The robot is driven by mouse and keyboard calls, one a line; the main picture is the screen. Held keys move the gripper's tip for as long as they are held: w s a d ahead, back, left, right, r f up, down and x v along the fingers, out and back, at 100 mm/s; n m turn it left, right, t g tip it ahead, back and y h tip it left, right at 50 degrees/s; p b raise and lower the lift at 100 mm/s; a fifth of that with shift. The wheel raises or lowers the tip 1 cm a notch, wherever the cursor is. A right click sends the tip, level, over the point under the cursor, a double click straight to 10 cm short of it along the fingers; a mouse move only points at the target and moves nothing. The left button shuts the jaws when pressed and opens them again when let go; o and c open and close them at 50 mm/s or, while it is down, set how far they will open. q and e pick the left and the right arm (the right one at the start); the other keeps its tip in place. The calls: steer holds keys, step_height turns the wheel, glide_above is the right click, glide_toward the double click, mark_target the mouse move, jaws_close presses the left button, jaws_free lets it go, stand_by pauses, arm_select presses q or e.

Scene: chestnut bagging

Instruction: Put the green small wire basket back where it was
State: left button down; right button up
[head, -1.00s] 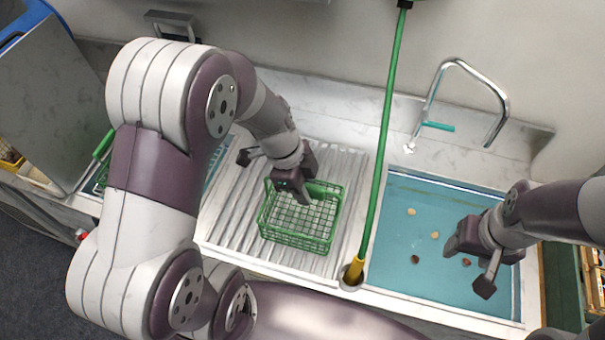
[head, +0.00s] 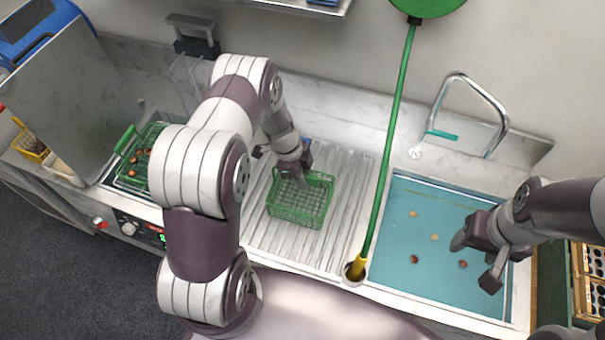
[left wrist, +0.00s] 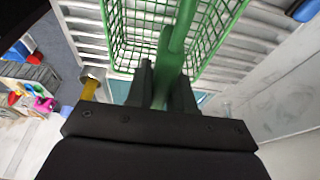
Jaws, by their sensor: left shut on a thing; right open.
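The green small wire basket (head: 300,205) is over the ribbed drainboard, left of the sink. It looks empty and roughly level. I cannot tell whether its bottom touches the ribs. My left gripper (head: 297,180) is at the basket's back edge. In the left wrist view its fingers (left wrist: 162,85) are shut on a green handle part of the basket (left wrist: 130,30). My right gripper (head: 474,258) is open and empty above the right part of the sink.
A green pole with a yellow end (head: 357,267) stands between drainboard and sink. Several chestnuts lie in the blue-bottomed sink (head: 400,272). A larger green basket (head: 128,178) with chestnuts is at the left. A faucet (head: 470,85) stands behind the sink. The drainboard (head: 310,252) has free room around the basket.

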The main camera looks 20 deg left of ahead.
arm_select(q)
steer(key=c, duration=1.1)
jaws_free()
steer(key=shift+o, duration=0.6)
steer(key=shift+s, duration=0.1)
steer(key=shift+r, duration=0.1)
